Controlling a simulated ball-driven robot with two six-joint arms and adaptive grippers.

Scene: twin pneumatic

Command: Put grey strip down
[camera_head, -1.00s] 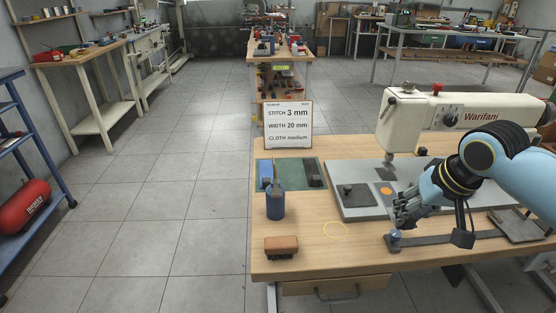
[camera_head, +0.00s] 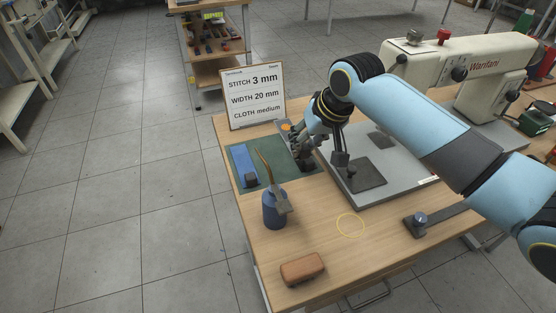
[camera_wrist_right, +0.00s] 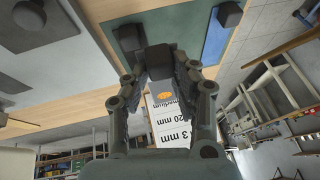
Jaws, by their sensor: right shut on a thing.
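My right gripper (camera_head: 303,152) reaches over the right part of the green mat (camera_head: 270,178). It is shut on the grey strip (camera_head: 282,122), which carries an orange round mark at its far end. In the right wrist view the orange mark (camera_wrist_right: 163,96) shows beyond the fingers, in front of the printed card. The fingers hide much of the strip, and I cannot tell whether it touches the mat. A blue strip (camera_head: 243,163) with a dark knob lies on the mat's left part. A dark block (camera_wrist_right: 130,38) shows beside the fingers in the right wrist view. My left gripper is not in view.
A card (camera_head: 255,98) stands behind the mat. A blue bottle (camera_head: 272,212) with a brush stands at the mat's front edge. A brown brush (camera_head: 302,269), a yellow ring (camera_head: 350,225) and the sewing machine (camera_head: 455,75) share the table (camera_head: 335,250). The front middle has free room.

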